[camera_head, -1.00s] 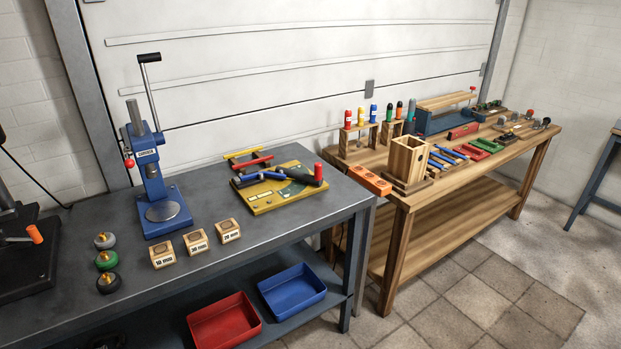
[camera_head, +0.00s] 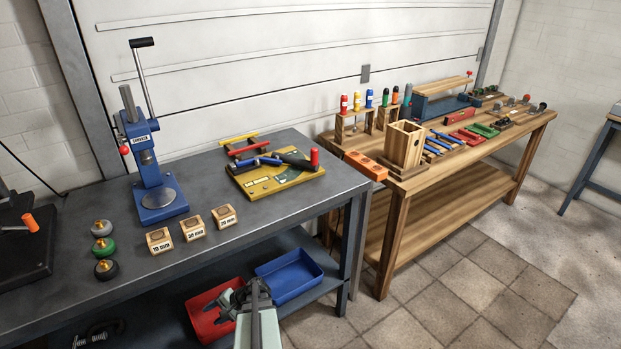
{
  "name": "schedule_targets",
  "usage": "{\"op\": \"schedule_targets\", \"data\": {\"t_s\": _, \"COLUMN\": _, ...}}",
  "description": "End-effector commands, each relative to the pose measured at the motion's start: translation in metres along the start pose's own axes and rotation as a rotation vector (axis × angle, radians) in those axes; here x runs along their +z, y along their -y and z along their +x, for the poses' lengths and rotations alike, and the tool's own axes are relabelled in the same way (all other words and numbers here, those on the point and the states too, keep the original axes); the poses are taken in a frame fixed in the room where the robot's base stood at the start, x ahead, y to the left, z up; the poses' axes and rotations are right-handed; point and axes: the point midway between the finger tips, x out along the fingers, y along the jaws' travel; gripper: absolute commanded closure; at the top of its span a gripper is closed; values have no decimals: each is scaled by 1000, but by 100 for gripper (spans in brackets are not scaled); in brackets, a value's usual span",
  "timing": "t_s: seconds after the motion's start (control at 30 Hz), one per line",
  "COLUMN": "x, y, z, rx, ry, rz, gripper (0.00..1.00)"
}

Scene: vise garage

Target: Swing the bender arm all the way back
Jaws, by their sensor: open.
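The bender is a yellow plate (camera_head: 270,181) lying on the dark workbench, with blue parts (camera_head: 257,163) on it. Its black bender arm (camera_head: 296,160) lies across the plate toward the right. An upright red knob (camera_head: 314,157) stands at the arm's right end. My gripper (camera_head: 246,294) shows at the bottom of the view, over the lower shelf and in front of the red bin. It is open and well apart from the bender. Its fingers are small and partly hidden by my own arm.
A blue press (camera_head: 156,190) stands left of the bender, with wooden size blocks (camera_head: 192,228) before it. Red (camera_head: 207,311) and blue (camera_head: 290,275) bins sit on the lower shelf. A wooden bench (camera_head: 405,172) with tools stands at the right. The front bench edge right of the blocks is clear.

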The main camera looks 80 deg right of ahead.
Motion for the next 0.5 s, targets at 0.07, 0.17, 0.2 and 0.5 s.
{"op": "schedule_targets", "data": {"t_s": 0.07, "x": -27, "y": 6, "z": -24, "rx": -61, "ry": -53, "rz": 38, "gripper": 48}}
{"op": "schedule_targets", "data": {"t_s": 0.17, "x": -55, "y": 12, "z": -55, "rx": -134, "ry": -112, "rz": 81, "gripper": 48}}
{"op": "schedule_targets", "data": {"t_s": 0.2, "x": -66, "y": 14, "z": -68, "rx": -164, "ry": -136, "rz": 97, "gripper": 48}}
{"op": "schedule_targets", "data": {"t_s": 0.5, "x": -142, "y": 18, "z": -178, "rx": -383, "ry": -322, "rz": 209, "gripper": 48}}
